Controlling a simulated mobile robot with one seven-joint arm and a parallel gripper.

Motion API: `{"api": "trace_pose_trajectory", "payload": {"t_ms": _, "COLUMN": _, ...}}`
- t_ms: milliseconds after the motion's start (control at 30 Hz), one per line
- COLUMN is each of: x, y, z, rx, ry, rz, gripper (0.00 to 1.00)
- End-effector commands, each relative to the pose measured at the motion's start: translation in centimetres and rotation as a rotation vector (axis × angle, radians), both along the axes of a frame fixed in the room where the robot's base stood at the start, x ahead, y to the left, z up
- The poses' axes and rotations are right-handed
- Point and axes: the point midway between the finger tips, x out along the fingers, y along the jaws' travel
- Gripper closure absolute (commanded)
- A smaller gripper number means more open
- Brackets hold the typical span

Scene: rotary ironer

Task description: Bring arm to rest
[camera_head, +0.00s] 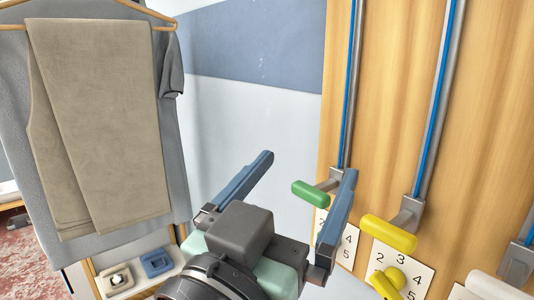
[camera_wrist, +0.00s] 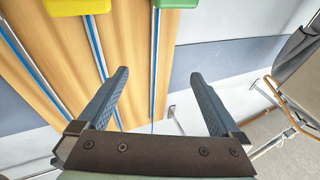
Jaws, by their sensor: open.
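My gripper (camera_head: 307,167) is open and empty, its two blue-grey fingers spread wide and pointing up and away in the head view. In the wrist view the fingers of my gripper (camera_wrist: 160,75) are apart with nothing between them. The right finger appears close to a green handle (camera_head: 310,194) in the head view; I cannot tell the gap in depth. The green handle (camera_wrist: 176,3) also shows at the top of the wrist view, cut off by the edge, beyond the fingertips.
A wooden panel (camera_head: 385,90) with blue-striped rails stands at right. It carries a yellow handle (camera_head: 388,233), a numbered card (camera_head: 408,262) and a white handle (camera_head: 490,287). Trousers (camera_head: 100,120) hang at left above a small shelf (camera_head: 140,275). Bare wall lies between.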

Motion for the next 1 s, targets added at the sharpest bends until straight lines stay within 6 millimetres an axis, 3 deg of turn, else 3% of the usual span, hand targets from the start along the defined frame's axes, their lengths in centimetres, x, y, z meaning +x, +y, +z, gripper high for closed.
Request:
{"api": "trace_pose_trajectory", "payload": {"t_ms": 167, "x": 0.0, "y": 1.5, "z": 6.6, "rx": -0.081, "ry": -0.226, "rz": 0.223, "gripper": 0.00}}
{"api": "trace_pose_trajectory", "payload": {"t_ms": 433, "x": -5.2, "y": 3.1, "z": 15.1, "rx": -0.176, "ry": -0.591, "rz": 0.463, "gripper": 0.00}}
{"api": "trace_pose_trajectory", "payload": {"t_ms": 500, "x": -5.1, "y": 3.4, "z": 18.2, "rx": -0.175, "ry": -0.588, "rz": 0.470, "gripper": 0.00}}
{"api": "trace_pose_trajectory", "payload": {"t_ms": 800, "x": -5.0, "y": 3.5, "z": 26.2, "rx": -0.172, "ry": -0.583, "rz": 0.472, "gripper": 0.00}}
{"api": "trace_pose_trajectory", "payload": {"t_ms": 1000, "x": -5.0, "y": 3.5, "z": 29.0, "rx": -0.170, "ry": -0.582, "rz": 0.473, "gripper": 0.00}}
